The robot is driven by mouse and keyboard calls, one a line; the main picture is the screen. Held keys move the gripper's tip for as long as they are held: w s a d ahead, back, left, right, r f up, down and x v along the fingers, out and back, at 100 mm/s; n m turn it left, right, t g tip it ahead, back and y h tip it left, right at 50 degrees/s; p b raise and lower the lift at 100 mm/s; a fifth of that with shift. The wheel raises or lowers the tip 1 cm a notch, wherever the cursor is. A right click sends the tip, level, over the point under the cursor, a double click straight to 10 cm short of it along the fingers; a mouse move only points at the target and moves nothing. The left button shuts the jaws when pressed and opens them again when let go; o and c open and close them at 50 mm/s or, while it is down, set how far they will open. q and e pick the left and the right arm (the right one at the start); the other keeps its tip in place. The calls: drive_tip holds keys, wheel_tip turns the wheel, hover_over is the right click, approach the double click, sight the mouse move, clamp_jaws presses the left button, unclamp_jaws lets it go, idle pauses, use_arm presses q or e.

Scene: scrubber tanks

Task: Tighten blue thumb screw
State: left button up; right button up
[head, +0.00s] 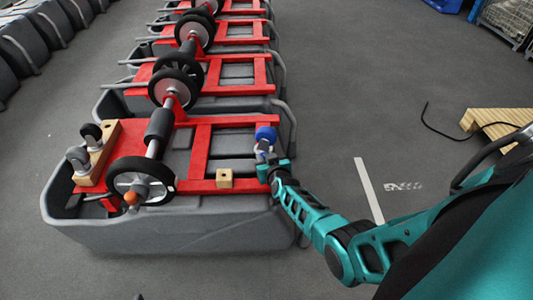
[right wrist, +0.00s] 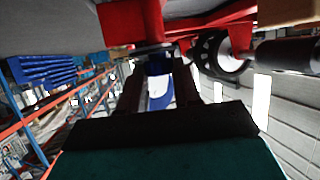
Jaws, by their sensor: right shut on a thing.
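My right gripper (head: 263,157) is at the right end of the nearest tank's red frame (head: 200,150), its arm coming in from the right. In the right wrist view its two dark fingers (right wrist: 168,85) are shut on the blue thumb screw (right wrist: 158,67), just below a red bracket (right wrist: 132,22). The fingers and a dark plate cover part of the screw. In the head view a round blue part (head: 265,133) shows just above the fingertips; I cannot tell whether it belongs to the screw. My left gripper is not in view.
The nearest grey tank (head: 170,230) carries a black-rimmed wheel (head: 118,180), a wooden block (head: 224,179) and a wooden piece with casters (head: 97,155). More tanks stand in a row behind. A pallet (head: 490,122) with a black cable lies at right; the grey floor between is clear.

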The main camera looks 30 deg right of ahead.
drive_tip(key=shift+w+d+r, duration=0.1)
drive_tip(key=o, duration=1.1)
drive_tip(key=shift+c, duration=0.2)
drive_tip(key=shift+s+a+r+p, duration=0.25)
drive_tip(key=shift+s+p, duration=0.15)
drive_tip(key=shift+p, duration=0.1)
use_arm(q)
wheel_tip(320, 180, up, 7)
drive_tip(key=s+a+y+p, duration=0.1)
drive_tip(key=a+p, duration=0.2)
drive_tip(key=p, duration=0.7)
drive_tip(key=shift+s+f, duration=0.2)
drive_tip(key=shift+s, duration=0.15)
use_arm(e)
drive_tip(key=v, duration=1.2)
drive_tip(key=shift+f, duration=0.2)
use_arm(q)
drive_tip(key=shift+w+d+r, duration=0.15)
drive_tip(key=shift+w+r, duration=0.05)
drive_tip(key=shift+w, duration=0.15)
use_arm(e)
drive_tip(key=shift+s, duration=0.1)
